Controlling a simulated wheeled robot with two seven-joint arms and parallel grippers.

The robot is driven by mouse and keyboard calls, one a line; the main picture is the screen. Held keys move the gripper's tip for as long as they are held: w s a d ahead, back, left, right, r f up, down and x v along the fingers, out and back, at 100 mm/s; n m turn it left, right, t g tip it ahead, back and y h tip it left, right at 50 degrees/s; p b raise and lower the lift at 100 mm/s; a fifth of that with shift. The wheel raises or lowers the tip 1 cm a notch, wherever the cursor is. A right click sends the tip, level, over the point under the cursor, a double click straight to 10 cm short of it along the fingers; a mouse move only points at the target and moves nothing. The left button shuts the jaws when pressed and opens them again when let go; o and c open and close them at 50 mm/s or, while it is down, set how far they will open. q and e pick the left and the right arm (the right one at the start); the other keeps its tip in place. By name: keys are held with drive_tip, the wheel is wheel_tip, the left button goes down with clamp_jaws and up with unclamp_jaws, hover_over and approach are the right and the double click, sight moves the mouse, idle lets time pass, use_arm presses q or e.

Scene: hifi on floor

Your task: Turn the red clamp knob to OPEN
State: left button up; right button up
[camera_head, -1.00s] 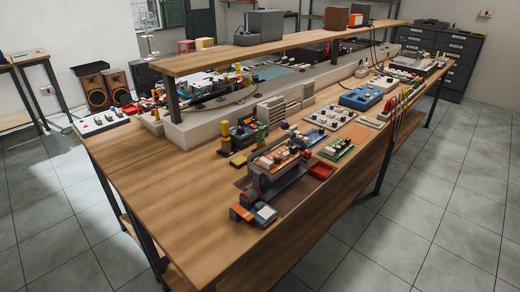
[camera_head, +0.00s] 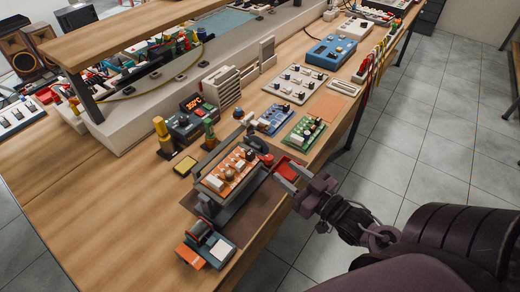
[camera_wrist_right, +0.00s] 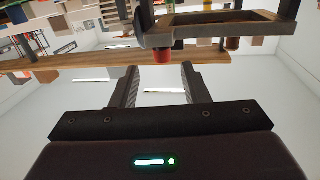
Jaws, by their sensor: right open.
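The board holder (camera_head: 240,208) is a grey clamp fixture near the front edge of the workbench, with an orange circuit board (camera_head: 228,172) in it. In the right wrist view a small red knob (camera_wrist_right: 162,57) sits at the end of a grey bracket, ahead of the gap between my fingers. I cannot make out this knob or any OPEN marking clearly in the head view. My right gripper (camera_head: 283,177) is open and empty, beside the fixture's right side at the bench edge. Its two fingers also show in the wrist view (camera_wrist_right: 160,75). My left gripper is out of view.
A red tray (camera_head: 291,166) lies by my right fingers. Green (camera_head: 304,132) and blue (camera_head: 274,119) boards lie behind it. A soldering station (camera_head: 190,118) stands farther back. The wooden bench top (camera_head: 100,205) is clear at the left.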

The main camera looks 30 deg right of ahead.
sight(272, 161)
drive_tip(key=w, duration=0.2)
drive_tip(key=w+a, duration=0.1)
drive_tip(key=w, duration=0.1)
drive_tip(key=w+p, duration=0.1)
drive_tip(key=w, duration=0.1)
drive_tip(key=shift+w+a+r, duration=0.1)
drive_tip(key=shift+a+r, duration=0.1)
drive_tip(key=shift+r, duration=0.15)
drive_tip(key=shift+w+a, duration=0.1)
drive_tip(key=shift+w, duration=0.35)
drive_tip(key=shift+f, duration=0.1)
clamp_jaws()
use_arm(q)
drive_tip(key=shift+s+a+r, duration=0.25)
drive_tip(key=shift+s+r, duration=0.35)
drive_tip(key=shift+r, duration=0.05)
